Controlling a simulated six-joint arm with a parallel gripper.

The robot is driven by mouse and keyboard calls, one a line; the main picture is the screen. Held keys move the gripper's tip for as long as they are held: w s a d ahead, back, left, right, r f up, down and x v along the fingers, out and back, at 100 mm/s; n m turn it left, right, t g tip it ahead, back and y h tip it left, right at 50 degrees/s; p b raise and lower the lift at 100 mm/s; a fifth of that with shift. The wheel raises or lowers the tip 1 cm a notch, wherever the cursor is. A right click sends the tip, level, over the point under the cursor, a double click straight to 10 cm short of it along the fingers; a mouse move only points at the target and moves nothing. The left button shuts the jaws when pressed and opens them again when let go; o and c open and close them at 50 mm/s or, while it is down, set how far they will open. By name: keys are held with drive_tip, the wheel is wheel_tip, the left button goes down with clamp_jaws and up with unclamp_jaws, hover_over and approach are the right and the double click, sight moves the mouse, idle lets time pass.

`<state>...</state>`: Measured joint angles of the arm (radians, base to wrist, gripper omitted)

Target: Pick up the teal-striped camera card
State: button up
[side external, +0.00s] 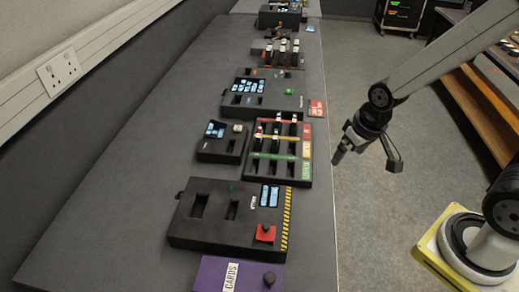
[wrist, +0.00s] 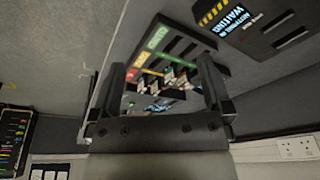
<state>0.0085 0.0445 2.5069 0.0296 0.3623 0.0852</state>
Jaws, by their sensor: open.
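A black rack (side external: 304,178) on the bench has red, yellow and green labelled rows. Several small dark cards with pale tops (side external: 277,128) stand in its far slots, and some near slots look empty. The rack also shows, tilted, between the fingers in the wrist view (wrist: 185,46). I cannot make out a teal stripe on any card; they are too small. My gripper (side external: 367,156) is open and empty, out over the floor to the right of the rack. Its two fingers frame the rack in the wrist view (wrist: 161,62), touching nothing.
A black slotted box (side external: 215,185) with a red button (side external: 265,233) and a purple cards box (side external: 240,275) are nearer. A small screen unit (side external: 222,142) and a larger panel (side external: 262,92) stand left of and beyond the rack. The bench's left side is clear.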

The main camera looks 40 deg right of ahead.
drive_tip(key=w+d+f+m+y, duration=0.1)
drive_tip(key=w+f+m, duration=0.2)
drive_tip(key=w+m, duration=1)
drive_tip(key=m+y, duration=0.2)
drive_tip(key=m, duration=1.1)
hover_over(278, 132)
drive_tip(key=s, duration=0.2)
wheel_tip(278, 132, down, 7)
drive_tip(key=shift+d+r+t, duration=0.2)
drive_tip(key=shift+d+t, duration=0.1)
drive_tip(key=shift+d, duration=0.05)
drive_tip(key=shift+s, duration=0.1)
drive_tip(key=shift+x, duration=1.3)
drive_tip(key=shift+f, duration=0.1)
drive_tip(key=shift+a+x, duration=0.1)
drive_tip(key=shift+x, duration=1.15)
drive_tip(key=shift+a+x, duration=0.15)
drive_tip(key=shift+x, duration=1.05)
drive_tip(key=shift+c, duration=0.2)
drive_tip(key=c, duration=1)
